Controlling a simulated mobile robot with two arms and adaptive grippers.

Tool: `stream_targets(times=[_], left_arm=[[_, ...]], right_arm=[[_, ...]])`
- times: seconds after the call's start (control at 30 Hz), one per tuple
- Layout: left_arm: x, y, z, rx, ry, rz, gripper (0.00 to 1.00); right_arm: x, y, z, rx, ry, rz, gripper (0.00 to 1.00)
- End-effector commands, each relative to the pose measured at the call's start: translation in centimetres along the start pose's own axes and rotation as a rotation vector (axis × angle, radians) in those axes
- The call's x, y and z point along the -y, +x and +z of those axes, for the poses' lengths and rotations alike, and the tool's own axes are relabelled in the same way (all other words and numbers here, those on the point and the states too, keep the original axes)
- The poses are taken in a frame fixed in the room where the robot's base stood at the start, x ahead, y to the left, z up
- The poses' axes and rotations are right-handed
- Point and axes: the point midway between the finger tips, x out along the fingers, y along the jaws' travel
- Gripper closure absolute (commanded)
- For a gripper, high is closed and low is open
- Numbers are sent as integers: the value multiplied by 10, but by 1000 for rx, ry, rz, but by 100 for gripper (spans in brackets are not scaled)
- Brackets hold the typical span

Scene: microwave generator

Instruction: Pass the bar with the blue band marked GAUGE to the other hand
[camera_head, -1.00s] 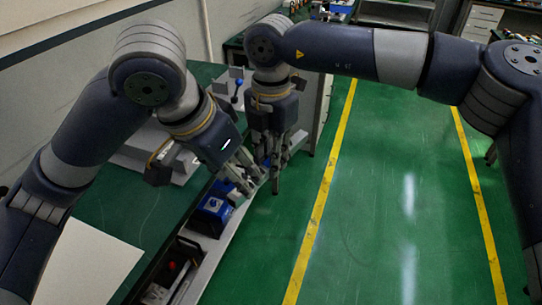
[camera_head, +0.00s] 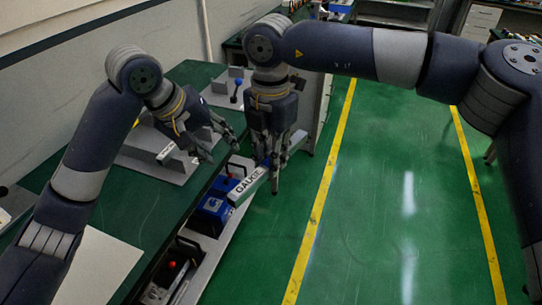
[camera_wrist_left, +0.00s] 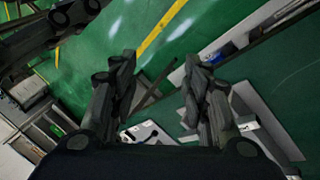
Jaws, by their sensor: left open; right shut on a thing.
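The bar marked GAUGE (camera_head: 247,186) is a light bar held tilted beside the bench edge. Its label faces up and its near end hangs over the blue box. My right gripper (camera_head: 266,174) points down and is shut on the bar near its far part; the blue band shows only partly between the fingers. My left gripper (camera_head: 222,146) is open and empty, to the left of the bar and apart from it. In the left wrist view its fingers (camera_wrist_left: 158,82) are spread with nothing between them.
A blue box (camera_head: 212,208) and a tray with a red knob (camera_head: 172,266) stand along the bench edge below the bar. A grey fixture (camera_head: 160,156) and a blue-knobbed lever (camera_head: 236,92) stand on the green bench (camera_head: 150,215). The floor to the right is clear.

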Motion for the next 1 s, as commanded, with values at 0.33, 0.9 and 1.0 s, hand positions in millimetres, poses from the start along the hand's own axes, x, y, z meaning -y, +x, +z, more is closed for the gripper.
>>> stream_targets(times=[0.33, 0.9, 1.0], left_arm=[[76, 180, 12, 90, -230, -22, 57], [254, 385, 158, 111, -182, -174, 57], [290, 406, 193, 107, -137, -210, 57]], right_arm=[[0, -1, 0, 0, 0, 1, 100], [0, -1, 0, 0, 0, 1, 100], [0, -1, 0, 0, 0, 1, 100]])
